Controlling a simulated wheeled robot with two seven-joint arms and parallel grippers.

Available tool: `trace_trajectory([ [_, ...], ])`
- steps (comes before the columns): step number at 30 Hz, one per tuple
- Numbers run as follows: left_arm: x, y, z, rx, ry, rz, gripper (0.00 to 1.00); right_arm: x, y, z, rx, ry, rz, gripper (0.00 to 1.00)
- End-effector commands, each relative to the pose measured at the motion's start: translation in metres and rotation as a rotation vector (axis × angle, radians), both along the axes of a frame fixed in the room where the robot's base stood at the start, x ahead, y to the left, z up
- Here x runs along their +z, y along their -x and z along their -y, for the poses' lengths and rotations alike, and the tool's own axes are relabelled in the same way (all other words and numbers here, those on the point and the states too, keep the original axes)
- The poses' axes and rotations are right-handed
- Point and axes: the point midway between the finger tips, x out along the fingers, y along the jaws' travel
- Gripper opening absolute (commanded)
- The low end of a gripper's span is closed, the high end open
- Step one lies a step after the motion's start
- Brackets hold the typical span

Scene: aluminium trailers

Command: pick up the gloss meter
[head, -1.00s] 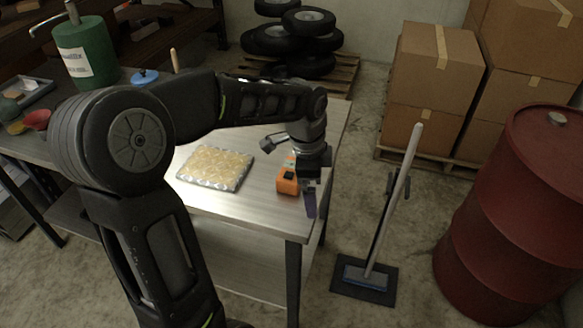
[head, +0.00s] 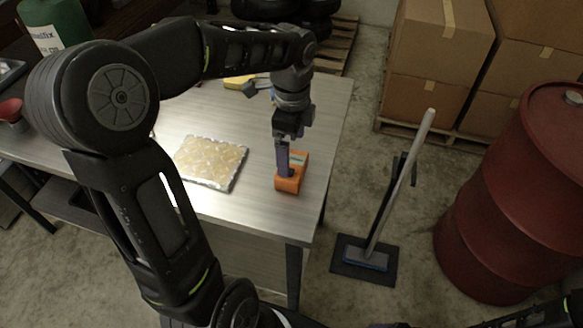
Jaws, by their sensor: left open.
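The gloss meter, which I take to be the orange device (head: 290,184) with a dark spot and a light label on top, sits on the metal worktable near its front right corner. My left gripper (head: 284,170) points down right at the device, with a purple-grey finger in front of its left part. The left gripper is open. Whether its fingers touch the device cannot be told, and the far finger is hidden. My right gripper cannot be made out; only a dark arm part shows at the bottom right.
A pale, bubbly-looking sheet (head: 210,162) lies on the worktable (head: 240,212) left of the device. A yellow item (head: 238,82) lies at the back. A mop-like tool (head: 400,190) stands right of the table, near a red drum (head: 520,200) and cardboard boxes (head: 435,60).

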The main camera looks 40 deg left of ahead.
Motion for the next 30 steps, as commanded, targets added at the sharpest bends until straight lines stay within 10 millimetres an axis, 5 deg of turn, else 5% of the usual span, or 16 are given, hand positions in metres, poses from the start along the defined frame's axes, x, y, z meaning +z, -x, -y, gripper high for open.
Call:
trace_trajectory([
  [16,-0.021,0.000,0.000,0.000,0.000,-0.001,1.00,0.004,0.000,0.000,0.000,0.001,-0.001,0.80],
  [24,-0.058,0.001,0.001,0.000,0.001,-0.003,1.00,0.011,0.001,0.000,-0.001,0.002,-0.004,0.80],
  [30,-0.068,0.000,0.000,0.000,0.000,0.002,1.00,0.011,0.001,0.001,-0.001,0.003,-0.004,0.80],
])
